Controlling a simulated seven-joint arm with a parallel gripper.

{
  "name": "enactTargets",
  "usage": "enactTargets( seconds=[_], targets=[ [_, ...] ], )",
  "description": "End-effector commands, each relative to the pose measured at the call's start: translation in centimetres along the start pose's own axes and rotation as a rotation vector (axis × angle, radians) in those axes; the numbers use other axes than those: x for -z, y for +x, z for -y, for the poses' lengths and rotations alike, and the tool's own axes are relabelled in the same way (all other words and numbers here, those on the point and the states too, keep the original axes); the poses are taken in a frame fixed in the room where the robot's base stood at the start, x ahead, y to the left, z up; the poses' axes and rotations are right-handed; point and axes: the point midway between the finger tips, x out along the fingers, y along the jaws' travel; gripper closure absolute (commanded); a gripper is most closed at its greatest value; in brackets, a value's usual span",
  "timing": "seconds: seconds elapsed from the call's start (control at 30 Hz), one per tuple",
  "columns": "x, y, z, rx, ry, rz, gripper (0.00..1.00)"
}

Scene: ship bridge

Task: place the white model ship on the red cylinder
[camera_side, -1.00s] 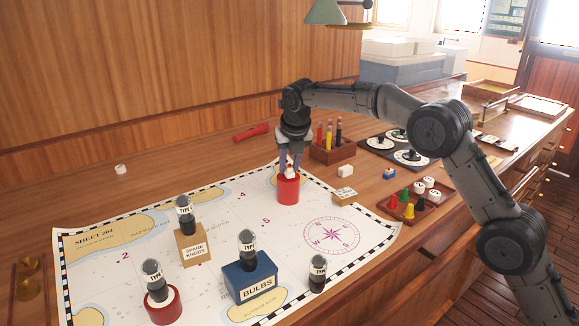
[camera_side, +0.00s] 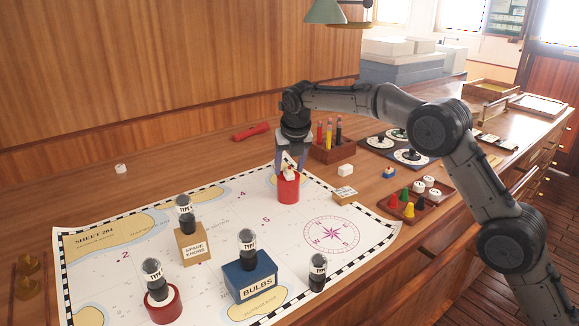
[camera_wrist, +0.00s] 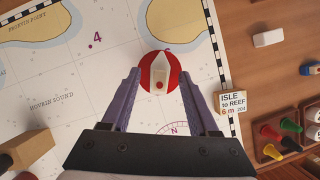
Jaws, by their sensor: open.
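The white model ship (camera_wrist: 158,72) sits on top of the red cylinder (camera_wrist: 146,86) in the wrist view, a small red dot on its deck. In the side view the red cylinder (camera_side: 288,189) stands upright on the chart, with the small white ship (camera_side: 289,172) on its top. My gripper (camera_side: 291,162) is directly above and around the ship, pointing down. In the wrist view its two fingers (camera_wrist: 158,75) are spread wide, one on each side of the ship and apart from it.
The chart (camera_side: 215,225) bears several knobs on blocks, including a blue BULBS box (camera_side: 250,279) and a second red cylinder (camera_side: 163,308) at front left. A small label block (camera_side: 344,195) lies right of the gripper. A pencil rack (camera_side: 333,152) stands behind it.

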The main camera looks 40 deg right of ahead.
Motion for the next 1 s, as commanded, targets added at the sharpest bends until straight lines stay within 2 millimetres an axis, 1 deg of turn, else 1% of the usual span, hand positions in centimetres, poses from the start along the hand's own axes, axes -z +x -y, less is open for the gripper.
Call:
enactTargets(
  seconds=[0.17,0.4,0.5,0.6,0.7,0.8,1.0],
  targets=[
    [-0.1,-2.4,-0.1,-0.003,0.0,0.004,0.39],
    [-0.1,-7.4,0.0,-0.002,0.0,0.004,0.39],
    [-0.1,-9.2,-0.1,-0.003,0.0,0.004,0.39],
    [-0.1,-10.6,-0.1,-0.002,0.0,0.002,0.39],
    [0.0,-11.4,-0.1,-0.001,0.0,0.001,0.39],
    [0.0,-11.9,0.0,-0.001,0.0,0.0,0.39],
    [0.0,-12.2,0.1,-0.001,0.006,0.001,0.39]
  ],
)
